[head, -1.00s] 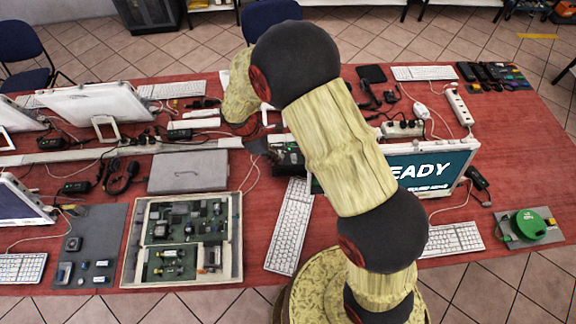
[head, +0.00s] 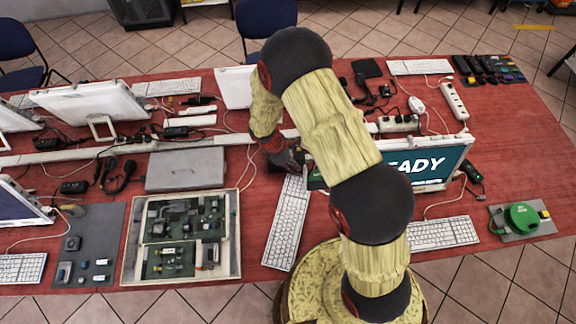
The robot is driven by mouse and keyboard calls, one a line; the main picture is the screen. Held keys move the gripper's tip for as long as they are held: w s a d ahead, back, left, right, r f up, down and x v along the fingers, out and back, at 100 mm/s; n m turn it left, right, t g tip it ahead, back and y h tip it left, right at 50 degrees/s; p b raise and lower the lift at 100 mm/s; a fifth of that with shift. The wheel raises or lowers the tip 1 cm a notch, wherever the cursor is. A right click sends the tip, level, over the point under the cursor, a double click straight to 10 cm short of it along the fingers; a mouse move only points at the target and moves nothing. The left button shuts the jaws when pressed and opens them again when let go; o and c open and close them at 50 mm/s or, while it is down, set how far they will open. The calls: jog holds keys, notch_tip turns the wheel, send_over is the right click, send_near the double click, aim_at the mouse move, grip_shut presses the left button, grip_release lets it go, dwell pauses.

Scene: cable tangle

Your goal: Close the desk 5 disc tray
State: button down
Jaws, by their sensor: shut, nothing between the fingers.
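My gripper (head: 287,161) is shut and empty, pointing down at the middle of the red table, just beyond a white keyboard (head: 286,222). A dark box with a green part (head: 315,178) sits between my gripper and the monitor with READY on its screen (head: 428,166). My gripper and arm hide most of this box. I cannot make out a disc tray on it, or whether the gripper touches it. No desk number is readable.
An open case of circuit boards (head: 182,236) and a grey closed case (head: 185,169) lie to the left. A white power strip (head: 235,140) and cables cross the table behind. A green round device (head: 523,217) sits at the right. Bare red table shows at the far right.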

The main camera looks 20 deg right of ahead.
jog(key=shift+d, duration=0.1)
jog(key=s+d, duration=0.1)
jog(key=d, duration=0.3)
jog(key=s+d+b, duration=0.1)
jog(key=d, duration=0.8)
jog(key=shift+s+d+b, duration=0.2)
jog(key=shift+s+b, duration=0.2)
jog(key=a, duration=0.3)
jog(key=w+a, duration=0.1)
jog(key=shift+w+a+r, duration=0.1)
jog(key=shift+a+r, duration=0.15)
jog(key=shift+r, duration=0.1)
jog(key=v, duration=0.9)
jog(key=shift+r, duration=0.1)
